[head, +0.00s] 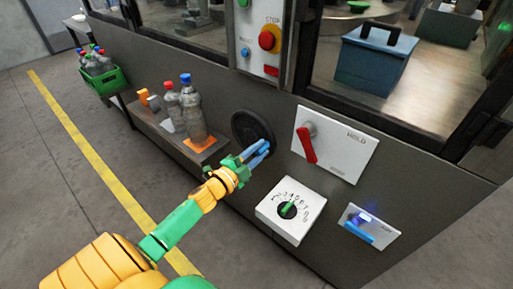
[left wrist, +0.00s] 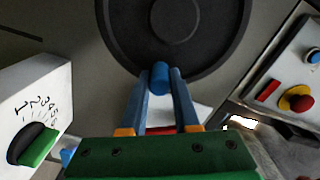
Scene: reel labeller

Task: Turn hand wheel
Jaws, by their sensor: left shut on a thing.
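The hand wheel (head: 252,128) is a dark round disc on the front face of the machine, left of the red lever. In the left wrist view the hand wheel (left wrist: 205,12) fills the top middle, with a blue handle knob (left wrist: 160,76) near its rim. My left gripper (head: 262,150) reaches the wheel's lower right edge. In the left wrist view its two blue fingers (left wrist: 160,80) are shut on the knob, one on each side. In the head view the fingers hide most of the knob. My right gripper is not in view.
A white panel with a red lever (head: 307,145) is right of the wheel. A numbered dial box (head: 291,209) sticks out below it. Bottles (head: 193,110) stand on a ledge to the left. A green crate (head: 106,80) is farther left. A blue-lit panel (head: 368,226) is lower right.

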